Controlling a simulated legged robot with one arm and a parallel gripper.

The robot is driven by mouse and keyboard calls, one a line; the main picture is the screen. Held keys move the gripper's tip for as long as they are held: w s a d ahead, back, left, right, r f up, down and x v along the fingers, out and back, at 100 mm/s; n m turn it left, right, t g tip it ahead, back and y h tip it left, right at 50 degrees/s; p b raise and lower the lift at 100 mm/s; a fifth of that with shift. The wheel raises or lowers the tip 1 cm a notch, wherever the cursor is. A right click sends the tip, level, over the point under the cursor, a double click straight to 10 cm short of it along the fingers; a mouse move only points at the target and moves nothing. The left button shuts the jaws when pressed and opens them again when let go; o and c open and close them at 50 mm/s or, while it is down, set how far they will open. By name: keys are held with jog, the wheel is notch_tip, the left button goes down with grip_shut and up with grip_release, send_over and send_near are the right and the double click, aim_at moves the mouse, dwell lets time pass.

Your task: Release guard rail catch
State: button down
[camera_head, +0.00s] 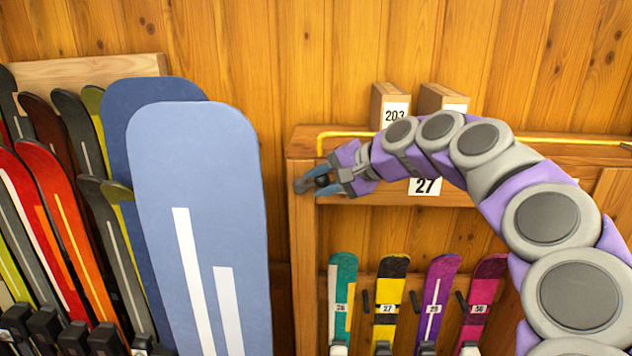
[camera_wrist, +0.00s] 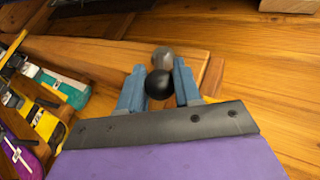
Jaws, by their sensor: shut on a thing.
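The yellow guard rail (camera_head: 345,134) runs along the top of the wooden rack, passing behind my arm. At the rack's upper left corner is the catch, with a black ball knob (camera_head: 322,181). In the wrist view the black knob (camera_wrist: 159,84) sits between the blue fingers, with a grey rounded metal part (camera_wrist: 163,57) just beyond it. My gripper (camera_head: 316,181) is shut on the black knob; it also shows in the wrist view (camera_wrist: 159,82). The catch's inner mechanism is hidden.
A large pale blue board (camera_head: 200,180) stands left of the rack, beside several skis (camera_head: 75,255). Boxes, one marked 203 (camera_head: 389,106), stand on the shelf behind my arm. Short numbered skis (camera_head: 389,300) hang below. Bare wall lies between board and rack.

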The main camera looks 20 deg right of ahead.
jog(key=f+t+y+b, duration=0.1)
jog(key=f+m+y+b, duration=0.1)
jog(key=y, duration=0.1)
jog(key=shift+s+d+t, duration=0.1)
jog(key=shift+d+t, duration=0.25)
jog(key=shift+t, duration=0.05)
jog(key=shift+f+m+t+y+b, duration=0.3)
jog(key=shift+y+b, duration=0.05)
jog(key=shift+y, duration=0.25)
jog(key=c, duration=0.8)
grip_release()
jog(key=shift+d, duration=0.1)
jog(key=shift+c, duration=0.2)
jog(key=v, duration=1.7)
jog(key=shift+s+d+f, duration=0.1)
jog(key=shift+s+d, duration=0.05)
jog(key=shift+d, duration=0.1)
